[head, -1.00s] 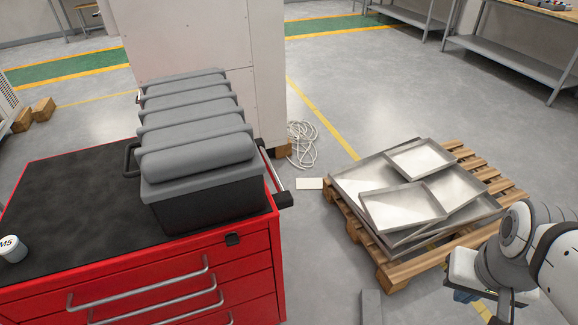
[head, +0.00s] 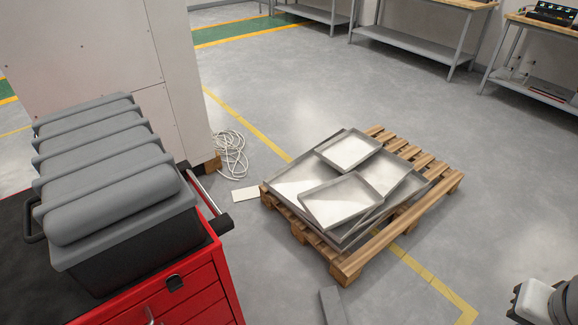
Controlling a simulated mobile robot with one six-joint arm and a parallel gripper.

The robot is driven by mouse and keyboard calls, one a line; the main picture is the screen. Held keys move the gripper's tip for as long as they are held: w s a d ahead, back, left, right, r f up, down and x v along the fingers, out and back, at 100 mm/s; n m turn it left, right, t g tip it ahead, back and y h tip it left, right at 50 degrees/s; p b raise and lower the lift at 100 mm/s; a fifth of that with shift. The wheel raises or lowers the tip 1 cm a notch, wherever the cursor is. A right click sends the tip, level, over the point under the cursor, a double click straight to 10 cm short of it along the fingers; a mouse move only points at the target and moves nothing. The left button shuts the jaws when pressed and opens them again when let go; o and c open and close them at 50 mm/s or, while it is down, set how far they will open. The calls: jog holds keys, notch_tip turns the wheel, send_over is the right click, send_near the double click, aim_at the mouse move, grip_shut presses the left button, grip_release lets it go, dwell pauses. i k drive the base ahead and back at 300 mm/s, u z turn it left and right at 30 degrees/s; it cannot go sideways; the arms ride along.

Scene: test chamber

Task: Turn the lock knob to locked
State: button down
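No lock knob can be made out for certain. Only a pale, blocky part at the end of my arm, by my gripper (head: 537,300), shows at the lower right edge. Its fingers are not visible, so I cannot tell whether it is open. It is well apart from the cabinet, with the pallet and floor between.
A ribbed grey-lidded case (head: 110,180) stands on the cabinet. A pallet (head: 350,262) with stacked metal trays (head: 340,203), coiled white cable (head: 231,155) and a grey bar (head: 332,306) are on the floor. A workbench (head: 540,75) stands far right. Open floor lies right of the pallet.

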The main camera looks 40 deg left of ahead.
aim_at(173, 283)
jog(key=z, duration=0.2)
jog(key=i, duration=0.25)
jog(key=u, duration=1.25)
jog(key=k, duration=0.2)
jog(key=u, duration=1.9)
jog(key=i, duration=0.55)
jog(key=u, duration=0.15)
jog(key=k, duration=0.55)
jog(key=z, duration=0.3)
jog(key=i, duration=0.4)
jog(key=u, duration=0.3)
